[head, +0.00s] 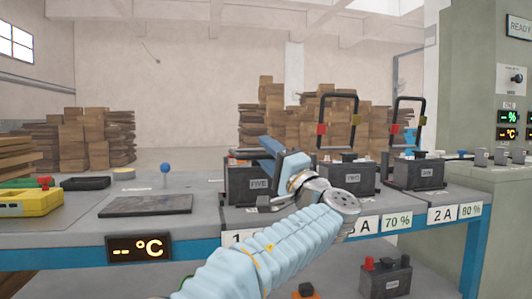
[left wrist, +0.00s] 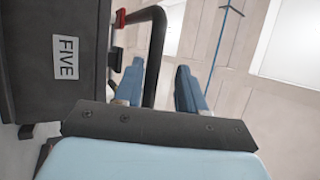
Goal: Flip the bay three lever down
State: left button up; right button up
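Two black U-shaped levers with red and yellow blocks stand raised, over the middle battery (lever (head: 323,98)) and the right battery (lever (head: 396,100)). At the left battery, marked FIVE (head: 240,184), no raised lever shows in the head view. In the left wrist view, a curved black bar with a red block (left wrist: 156,62) rises beside the FIVE battery (left wrist: 62,75). My left gripper (head: 277,153) is over that battery, its blue fingers (left wrist: 159,88) apart with the bar seen between them; contact is unclear. No readable sign marks bay three. My right gripper is out of view.
The middle battery (head: 347,178) and right battery (head: 422,174) stand on the bench beside my left gripper. Bay signs reading 70 % (head: 397,221) and 80 % (head: 471,209) line the front edge. A yellow meter (head: 25,203) and a dark plate (head: 147,205) lie at left. A grey cabinet (head: 475,75) stands right.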

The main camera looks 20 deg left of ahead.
pick_arm(q)
jog(key=v, duration=1.3)
jog(key=shift+b, duration=0.4)
jog(key=shift+s+d, duration=0.1)
